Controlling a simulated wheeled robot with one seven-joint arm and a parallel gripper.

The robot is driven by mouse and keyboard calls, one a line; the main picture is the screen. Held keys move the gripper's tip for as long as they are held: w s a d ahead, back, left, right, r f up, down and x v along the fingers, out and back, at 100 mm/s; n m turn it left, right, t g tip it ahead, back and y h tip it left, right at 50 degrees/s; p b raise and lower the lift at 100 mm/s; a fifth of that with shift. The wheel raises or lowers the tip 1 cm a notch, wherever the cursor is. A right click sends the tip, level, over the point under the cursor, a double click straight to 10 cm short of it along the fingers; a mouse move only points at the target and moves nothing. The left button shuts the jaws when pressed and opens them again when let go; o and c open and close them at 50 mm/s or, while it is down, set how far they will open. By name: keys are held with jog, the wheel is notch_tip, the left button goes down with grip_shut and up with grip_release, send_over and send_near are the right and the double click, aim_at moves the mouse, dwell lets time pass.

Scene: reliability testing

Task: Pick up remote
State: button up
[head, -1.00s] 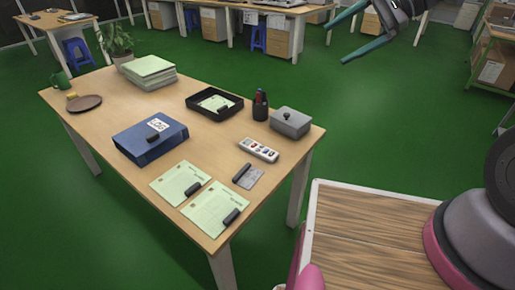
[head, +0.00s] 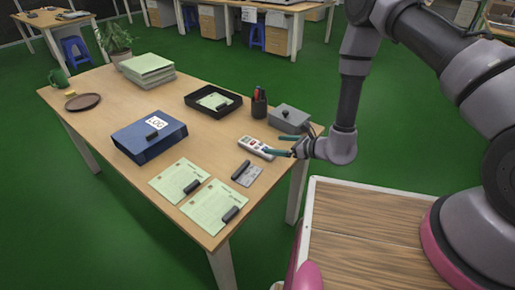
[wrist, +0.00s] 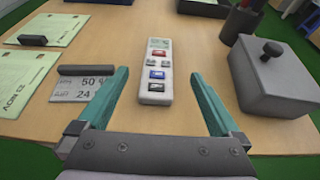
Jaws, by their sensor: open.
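The remote (head: 257,147) is white with red, blue and dark buttons and lies flat on the wooden table (head: 100,125) near its right edge. In the wrist view the remote (wrist: 156,75) lies lengthwise ahead of my gripper, roughly centred between the finger lines. My gripper (head: 283,146) is open and empty, with teal fingers at the near right end of the remote. In the wrist view the fingertips (wrist: 158,74) stand on either side of the remote's near part, apart from it. The height above the table is hard to tell.
A grey lidded box (wrist: 280,75) stands close to the right finger. A grey card (wrist: 80,84) lies by the left finger. A black pen cup (head: 259,104), black tray (head: 213,112), blue binder (head: 150,138) and green papers (head: 215,206) are also on the table.

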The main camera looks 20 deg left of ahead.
aim_at(254, 143)
jog(key=x, duration=0.5)
jog(key=shift+d+f, duration=0.15)
jog(key=shift+f, duration=0.05)
jog(key=shift+x, duration=2.9)
jog(key=shift+r, duration=0.25)
grip_shut()
